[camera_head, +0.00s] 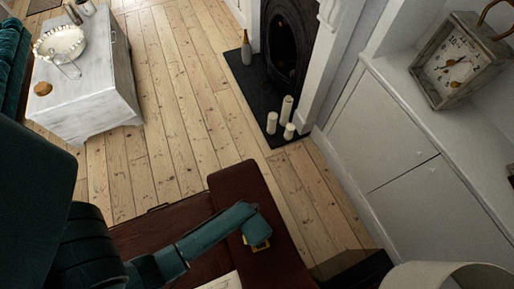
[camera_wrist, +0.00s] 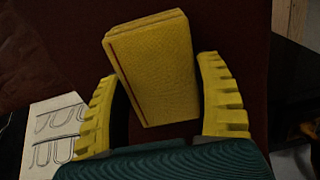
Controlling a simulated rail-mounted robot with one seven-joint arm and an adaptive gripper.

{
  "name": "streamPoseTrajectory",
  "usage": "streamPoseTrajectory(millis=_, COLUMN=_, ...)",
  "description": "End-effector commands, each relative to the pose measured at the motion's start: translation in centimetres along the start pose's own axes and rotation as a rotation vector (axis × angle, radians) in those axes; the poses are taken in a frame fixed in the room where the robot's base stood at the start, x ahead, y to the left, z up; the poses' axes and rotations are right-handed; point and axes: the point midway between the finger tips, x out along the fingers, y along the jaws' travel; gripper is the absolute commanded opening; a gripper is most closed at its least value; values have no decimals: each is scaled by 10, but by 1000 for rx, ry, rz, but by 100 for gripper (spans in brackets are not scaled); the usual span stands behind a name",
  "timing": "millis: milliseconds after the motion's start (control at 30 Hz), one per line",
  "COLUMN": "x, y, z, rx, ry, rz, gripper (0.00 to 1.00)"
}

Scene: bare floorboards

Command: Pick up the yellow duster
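The yellow duster (camera_wrist: 153,68), a block with a dark line along its left side, lies in the wrist view over a dark red-brown surface (camera_wrist: 240,30). My gripper (camera_wrist: 160,72) has its two ridged yellow fingers on either side of the duster's near part. A dark gap shows between the left finger and the duster; the right finger is very close to it, and contact cannot be told. In the head view my gripper (camera_head: 258,244) is over the red-brown furniture (camera_head: 232,182); the duster cannot be told apart from the yellow fingers there.
A pale sheet or book with drawn shapes (camera_wrist: 55,135) lies left of my gripper in the wrist view. A lampshade (camera_head: 450,277) is at lower right, white cupboards (camera_head: 405,135) at right, and candles (camera_head: 287,108) on the hearth. Bare floorboards (camera_head: 180,110) lie beyond.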

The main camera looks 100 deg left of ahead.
Motion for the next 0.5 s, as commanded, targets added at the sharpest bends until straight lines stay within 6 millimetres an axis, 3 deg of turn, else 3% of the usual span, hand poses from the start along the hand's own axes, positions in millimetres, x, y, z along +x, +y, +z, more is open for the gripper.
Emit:
streamPoseTrajectory(millis=33, x=0, y=0, z=0, rx=0, ry=0, rz=0, gripper=50)
streamPoseTrajectory(millis=100, x=0, y=0, z=0, rx=0, ry=0, rz=1, gripper=37)
streamPoseTrajectory(millis=133, x=0, y=0, z=0, rx=0, ry=0, rz=1, gripper=36)
streamPoseTrajectory(millis=367, x=-1, y=0, z=0, rx=0, ry=0, rz=0, gripper=35)
streamPoseTrajectory(millis=500, x=-21, y=0, z=0, rx=0, ry=0, rz=-1, gripper=35)
